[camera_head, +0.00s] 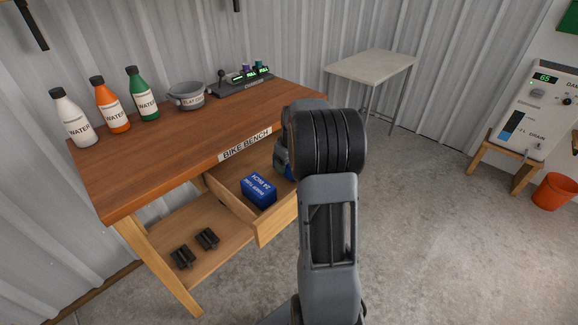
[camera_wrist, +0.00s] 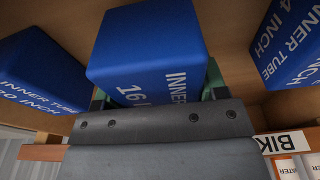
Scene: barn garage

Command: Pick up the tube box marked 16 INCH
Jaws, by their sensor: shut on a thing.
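The blue tube box marked 16 (camera_wrist: 146,45) fills the middle of the wrist view, with the rest of its size marking cut off by my gripper body. My gripper (camera_wrist: 157,90) is shut on this box, with its green fingers at either side.
In the wrist view a 20 INCH box (camera_wrist: 40,75) is left and a 24 INCH box (camera_wrist: 290,45) right. The 24 INCH box also shows in the drawer in the head view (camera_head: 258,190). The bench top (camera_head: 200,140) overhangs the drawer, with bottles and a bowl on it.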

